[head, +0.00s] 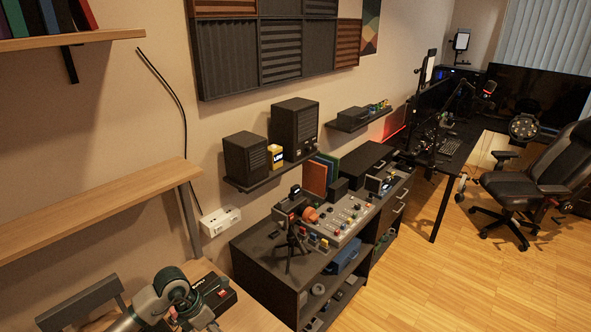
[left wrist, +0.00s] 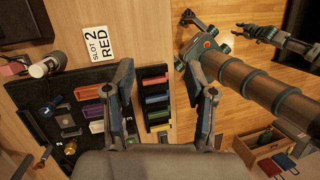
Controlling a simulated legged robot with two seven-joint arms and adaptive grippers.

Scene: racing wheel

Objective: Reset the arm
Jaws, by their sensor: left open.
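My left gripper (left wrist: 165,95) is open in the left wrist view. Its two dark fingers stand apart, with nothing held between them. They hang above a black tray (left wrist: 70,80) and a column of coloured slots (left wrist: 155,95). A thick grey-brown arm link with dark rings crosses the right of that view, and a dark jointed part lies at its upper right. In the head view, a grey arm part with dark green rings shows at the bottom left, over the wooden surface.
A "SLOT 2 RED" label (left wrist: 97,42) lies above the tray. A wooden box (left wrist: 262,142) stands low at right. In the head view, a wooden shelf (head: 95,210) is at left, and a black cabinet (head: 265,262) bears a mixing console (head: 345,215).

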